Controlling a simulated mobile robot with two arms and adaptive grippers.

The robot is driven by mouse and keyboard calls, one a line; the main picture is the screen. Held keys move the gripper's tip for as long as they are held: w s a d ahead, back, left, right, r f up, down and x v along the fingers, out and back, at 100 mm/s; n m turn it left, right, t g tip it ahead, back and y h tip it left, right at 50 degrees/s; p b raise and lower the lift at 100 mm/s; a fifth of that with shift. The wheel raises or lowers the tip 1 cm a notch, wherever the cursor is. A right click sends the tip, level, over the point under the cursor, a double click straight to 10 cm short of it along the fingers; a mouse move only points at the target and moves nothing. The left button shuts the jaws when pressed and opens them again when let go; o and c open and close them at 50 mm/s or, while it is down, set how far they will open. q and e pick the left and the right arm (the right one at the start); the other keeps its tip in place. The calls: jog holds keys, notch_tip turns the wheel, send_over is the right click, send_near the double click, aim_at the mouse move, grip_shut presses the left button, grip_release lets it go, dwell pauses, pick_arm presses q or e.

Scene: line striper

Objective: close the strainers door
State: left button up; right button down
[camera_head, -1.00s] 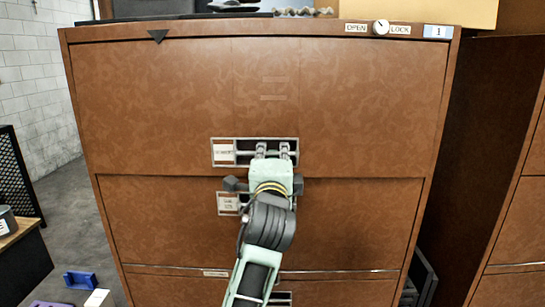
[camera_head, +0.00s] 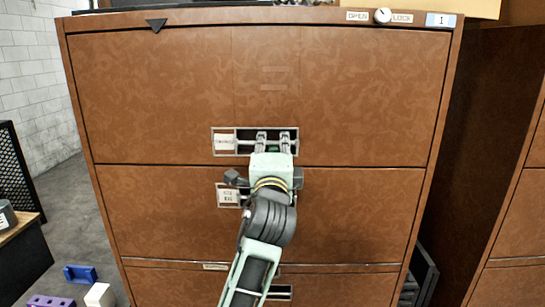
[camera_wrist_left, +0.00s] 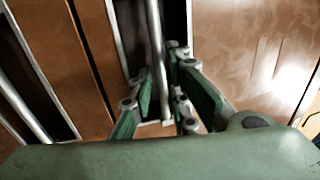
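The brown cabinet's top door (camera_head: 160,90) looks about flush with the cabinet front. Its small white label (camera_head: 224,142) is too blurred to read, so I cannot confirm it says strainers. A metal handle (camera_head: 244,135) in a recessed frame sits at its lower middle. My left gripper (camera_head: 273,141) is at this handle, fingers apart. In the left wrist view the silver handle bar (camera_wrist_left: 155,45) runs between the two green fingers (camera_wrist_left: 163,95), with a visible gap; contact is unclear. My right gripper is not in view.
A second door (camera_head: 360,210) with its own label lies below, behind my left arm. Another brown cabinet (camera_head: 515,215) stands at the right. A blue part (camera_head: 81,273) and a white block (camera_head: 99,295) lie at lower left, near a dark stand (camera_head: 22,262).

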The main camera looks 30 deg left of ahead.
pick_arm(q)
jog(key=v, duration=1.1)
